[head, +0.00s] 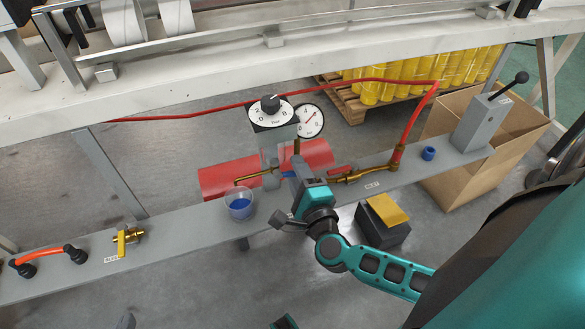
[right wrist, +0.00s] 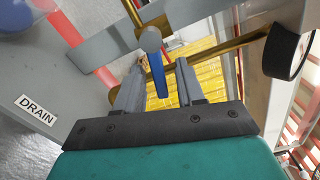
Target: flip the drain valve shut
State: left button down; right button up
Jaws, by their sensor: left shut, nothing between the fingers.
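The drain valve's blue lever (right wrist: 157,75) hangs from a grey valve body (right wrist: 150,40) in the right wrist view. My right gripper (right wrist: 160,66) is open, with one finger on each side of the lever. Gaps show between the lever and both fingers. A DRAIN label (right wrist: 36,110) is on the grey shelf at the left of that view. In the head view my right gripper (head: 296,172) reaches the valve from the front and hides most of the lever. My left gripper (head: 126,321) shows only as a grey tip at the bottom edge, shut and empty.
A clear cup (head: 239,204) with blue contents stands left of the valve on the grey shelf (head: 185,222). Behind are a red cylinder (head: 229,178), a dial (head: 270,110) and a gauge (head: 309,121). Brass piping (head: 360,174) runs to the right. A yellow-handled valve (head: 122,240) sits left.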

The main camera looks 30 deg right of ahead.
jog(key=shift+c, duration=0.7)
grip_shut()
jog(key=r+n+p, duration=0.1)
jog(key=n+p, duration=0.1)
jog(key=p, duration=0.1)
jog(key=shift+r, duration=0.2)
jog(key=shift+n+p, duration=0.5)
jog(key=shift+p, duration=0.15)
jog(key=shift+o, duration=0.7)
grip_release()
jog(key=shift+f, duration=0.1)
